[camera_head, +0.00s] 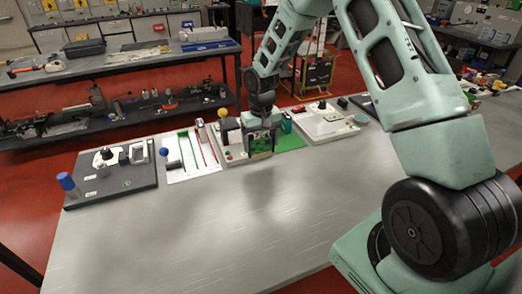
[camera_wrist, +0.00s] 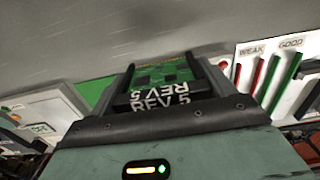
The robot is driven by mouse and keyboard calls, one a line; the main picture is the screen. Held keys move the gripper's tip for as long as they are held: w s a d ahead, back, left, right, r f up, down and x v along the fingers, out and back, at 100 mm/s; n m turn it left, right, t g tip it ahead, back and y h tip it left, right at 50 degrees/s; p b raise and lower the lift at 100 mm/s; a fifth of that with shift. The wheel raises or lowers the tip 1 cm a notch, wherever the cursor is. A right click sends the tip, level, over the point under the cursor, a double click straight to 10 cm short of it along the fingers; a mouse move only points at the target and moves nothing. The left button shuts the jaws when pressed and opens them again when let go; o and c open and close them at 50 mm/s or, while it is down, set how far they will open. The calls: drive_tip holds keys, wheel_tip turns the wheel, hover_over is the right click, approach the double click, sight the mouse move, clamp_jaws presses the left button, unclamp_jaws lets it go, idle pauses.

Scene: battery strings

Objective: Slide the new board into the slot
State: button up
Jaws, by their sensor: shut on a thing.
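My gripper (camera_head: 259,137) hangs over the row of panels at the back of the table, fingers pointing down. It is shut on a green board (camera_head: 261,144). In the wrist view the board (camera_wrist: 172,76) sits between the dark fingers, with dark chips on its face and a black edge lettered "REV 5". Below and beside the gripper is a pale panel (camera_head: 231,156) with a red button and a yellow ball-topped part. The slot cannot be made out; the gripper and board cover part of this panel. Whether the board touches it I cannot tell.
Left of the gripper lies a white card with green and red bars (camera_head: 203,148), marked "WEAK" and "GOOD" in the wrist view. A dark panel (camera_head: 130,182) is farther left. A green mat (camera_head: 291,139) and a white device (camera_head: 331,131) are right. The front tabletop (camera_head: 220,225) is clear.

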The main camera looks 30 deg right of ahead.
sight(261, 150)
drive_tip(key=shift+f+p, duration=0.35)
drive_tip(key=shift+f, duration=1.5)
drive_tip(key=shift+f, duration=0.1)
drive_tip(key=shift+f, duration=0.15)
drive_tip(key=o, duration=1)
drive_tip(key=shift+o, duration=0.2)
drive_tip(key=shift+r, duration=0.2)
